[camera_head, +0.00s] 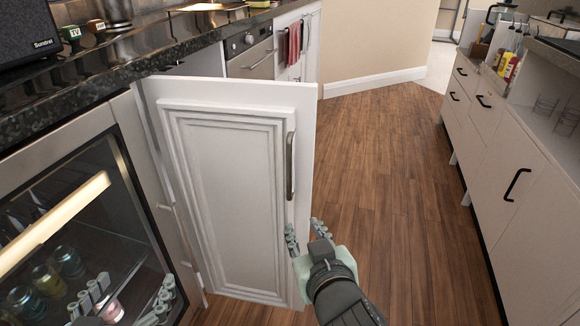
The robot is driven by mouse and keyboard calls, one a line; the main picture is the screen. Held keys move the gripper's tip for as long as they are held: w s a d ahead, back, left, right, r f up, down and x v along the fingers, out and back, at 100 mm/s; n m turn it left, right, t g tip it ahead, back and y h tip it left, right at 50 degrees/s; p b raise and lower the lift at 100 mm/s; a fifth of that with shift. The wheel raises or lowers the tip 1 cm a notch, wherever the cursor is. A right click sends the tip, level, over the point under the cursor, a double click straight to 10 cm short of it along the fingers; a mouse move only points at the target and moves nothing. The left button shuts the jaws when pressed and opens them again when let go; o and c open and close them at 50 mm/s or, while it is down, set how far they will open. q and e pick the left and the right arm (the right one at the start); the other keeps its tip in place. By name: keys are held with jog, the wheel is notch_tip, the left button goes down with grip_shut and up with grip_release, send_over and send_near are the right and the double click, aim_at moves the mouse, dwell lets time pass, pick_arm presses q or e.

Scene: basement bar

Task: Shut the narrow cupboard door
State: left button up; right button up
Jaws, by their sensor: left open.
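The narrow cupboard door (232,195) is white with a raised panel and stands swung out from under the dark counter, hinged at its left. Its dark upright handle (290,165) is near the free edge. My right gripper (304,229) is at the door's lower free edge, below the handle, fingers apart. One finger is in front of the door face and the other just past the edge; I cannot tell whether they touch it. My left gripper (126,298) is open and empty at the lower left, in front of the glass-fronted cooler.
The glass-fronted cooler (75,225) with jars stands left of the door. The dark counter (120,70) overhangs above. An oven (250,55) and red towel (294,44) are behind. White drawers (515,190) line the right. The wooden floor (395,180) between is clear.

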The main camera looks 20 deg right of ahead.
aim_at(289, 169)
pick_arm(q)
notch_tip(289, 169, up, 4)
jog(key=d+t+h, duration=0.1)
jog(key=d+t, duration=0.1)
pick_arm(e)
notch_tip(289, 169, up, 9)
jog(key=w+a+m+t+h, duration=0.2)
jog(key=w+m+t+h, duration=0.1)
jog(key=m+h, duration=0.1)
jog(key=x, duration=0.7)
jog(key=shift+a+f, duration=0.1)
jog(key=shift+f, duration=0.15)
pick_arm(q)
jog(key=a+f, duration=0.1)
jog(key=a+f+g, duration=0.1)
jog(key=f, duration=0.1)
jog(key=f+g+y, duration=0.1)
jog(key=shift+s+a+f, duration=0.15)
jog(key=shift+s+a, duration=0.15)
jog(key=shift+a, duration=0.1)
pick_arm(e)
grip_shut()
